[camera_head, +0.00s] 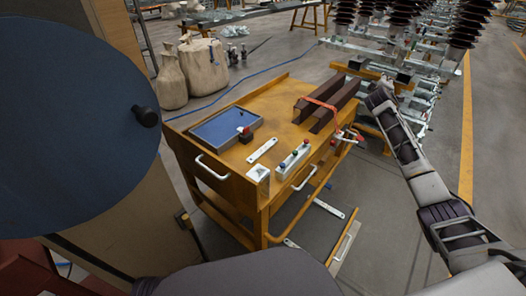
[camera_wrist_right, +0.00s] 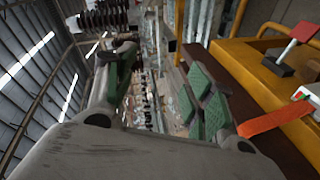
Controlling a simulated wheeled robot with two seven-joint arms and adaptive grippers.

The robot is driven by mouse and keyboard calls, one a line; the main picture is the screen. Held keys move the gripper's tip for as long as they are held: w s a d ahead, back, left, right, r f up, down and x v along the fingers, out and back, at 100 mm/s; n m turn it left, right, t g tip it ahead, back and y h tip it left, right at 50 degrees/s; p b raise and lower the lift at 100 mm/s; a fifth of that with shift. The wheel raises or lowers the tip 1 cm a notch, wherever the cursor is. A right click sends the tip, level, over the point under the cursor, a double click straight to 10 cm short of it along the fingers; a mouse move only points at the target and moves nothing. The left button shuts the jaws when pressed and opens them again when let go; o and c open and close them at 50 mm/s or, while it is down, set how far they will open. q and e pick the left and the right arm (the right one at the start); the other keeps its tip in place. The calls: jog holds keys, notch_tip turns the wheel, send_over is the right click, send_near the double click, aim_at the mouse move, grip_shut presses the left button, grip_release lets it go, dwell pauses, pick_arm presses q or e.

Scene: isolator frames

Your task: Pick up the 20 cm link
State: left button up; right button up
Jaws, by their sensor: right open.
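A short flat pale bar with holes, likely the 20 cm link (camera_head: 262,151), lies on the top of the yellow cart (camera_head: 228,165), between the blue tray and the box with coloured knobs. No length can be read on it. I cannot make it out in the right wrist view. My right gripper (camera_head: 379,94) is beyond the right side of the cart, well away from the bar. In the right wrist view my right gripper (camera_wrist_right: 160,90) has its green-padded fingers apart with nothing between them. My left gripper is not in view.
A blue tray (camera_head: 226,128), a box with coloured knobs (camera_head: 292,160) and brown beams (camera_head: 335,100) under a red strap (camera_head: 318,104) share the cart top. Longer flat bars (camera_head: 329,208) lie lower down. Sacks (camera_head: 204,65) stand behind. Insulator stacks stand at the back right.

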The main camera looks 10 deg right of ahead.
jog(key=w+a+r+n+t+y, duration=0.2)
jog(key=a+r+n+t+y, duration=0.3)
jog(key=a+n+y, duration=0.5)
jog(key=w+a+r+n+t+y, duration=0.4)
jog(key=a+n, duration=0.3)
jog(key=n, duration=0.6)
jog(key=s+a+f+n+g+y, duration=0.75)
jog(key=a+f+n+g, duration=0.5)
jog(key=n, duration=0.65)
jog(key=s+d+f+n+g+h, duration=0.3)
jog(key=s+f+n+g+h, duration=0.3)
jog(key=s+f, duration=0.6)
jog(key=a+r+n+g+h, duration=0.1)
jog(key=a+n, duration=0.3)
jog(key=a, duration=0.7)
jog(key=a+r+n+g+h, duration=0.1)
jog(key=a+r+n+h, duration=0.2)
jog(key=a, duration=0.8)
jog(key=shift+w+r+n+g, duration=0.15)
jog(key=shift+w+n+g, duration=0.1)
jog(key=shift+n+g, duration=0.15)
